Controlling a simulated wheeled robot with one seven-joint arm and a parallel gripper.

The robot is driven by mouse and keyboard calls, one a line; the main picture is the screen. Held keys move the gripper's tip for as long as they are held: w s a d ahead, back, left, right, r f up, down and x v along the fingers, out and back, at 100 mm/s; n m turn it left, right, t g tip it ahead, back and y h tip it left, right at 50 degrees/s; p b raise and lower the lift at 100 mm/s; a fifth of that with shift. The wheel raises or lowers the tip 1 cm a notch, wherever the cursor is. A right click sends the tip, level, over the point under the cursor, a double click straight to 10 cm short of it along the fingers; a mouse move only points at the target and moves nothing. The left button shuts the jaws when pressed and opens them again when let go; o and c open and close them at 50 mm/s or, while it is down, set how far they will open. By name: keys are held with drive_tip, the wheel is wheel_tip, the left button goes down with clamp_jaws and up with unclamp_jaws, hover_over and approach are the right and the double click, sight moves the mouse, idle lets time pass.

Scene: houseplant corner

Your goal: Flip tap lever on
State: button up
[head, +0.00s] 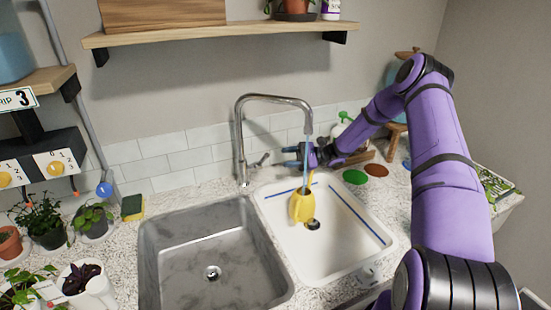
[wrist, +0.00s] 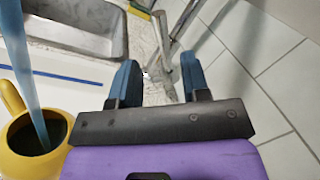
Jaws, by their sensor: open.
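The chrome tap (head: 241,140) stands behind the two basins, with its spout arching to the right. Its short lever (head: 261,160) sticks out to the right from the tap's lower body, tilted upward. A blue water stream (head: 306,150) runs from the spout into the yellow watering can (head: 302,206) in the white basin. My gripper (head: 286,157) is open just right of the lever, pointing left at it. In the wrist view the gripper (wrist: 158,72) has its blue fingers apart, with the tap (wrist: 172,60) ahead of them. I cannot tell whether a finger touches the lever.
The grey basin (head: 150,250) is empty on the left, and the white basin (head: 385,240) holds the can. A sponge (head: 132,207) and potted plants stand to the left. A spray bottle (head: 341,127) stands behind my arm. A wooden shelf (head: 215,35) hangs above the tap.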

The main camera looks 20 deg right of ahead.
drive_tip(key=shift+s+d+f, duration=0.15)
drive_tip(key=shift+d, duration=1.1)
drive_tip(key=shift+s, duration=0.1)
